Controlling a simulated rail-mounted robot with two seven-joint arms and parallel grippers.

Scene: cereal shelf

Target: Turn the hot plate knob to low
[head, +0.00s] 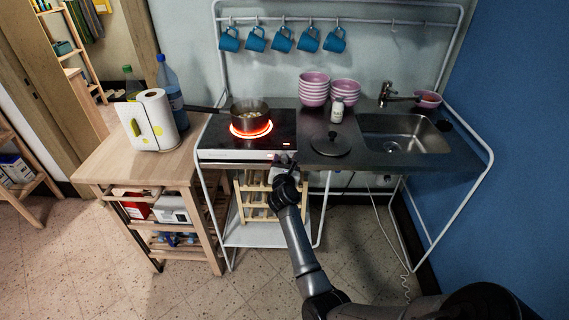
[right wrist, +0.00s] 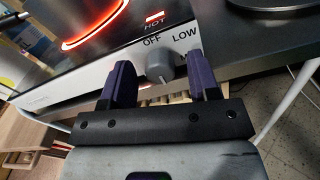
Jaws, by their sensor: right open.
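The hot plate (head: 220,142) is a black glass cooktop with a glowing red ring under a pot (head: 249,112). In the right wrist view, the grey knob (right wrist: 160,66) is on its pale front panel, below and between the words OFF and LOW. A red HOT light (right wrist: 155,16) is lit. I cannot tell which mark the knob points at. My right gripper (head: 284,163) is at the hot plate's front edge. In the right wrist view it is open, its purple fingers on either side of the knob, with gaps visible. My left gripper is not in view.
The pot's handle sticks out left towards bottles and a paper towel roll (head: 152,119) on the wooden cart (head: 130,163). A black lid (head: 331,145), a white shaker (head: 337,110), bowls (head: 314,88) and a sink (head: 405,135) are to the right. The floor in front is open.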

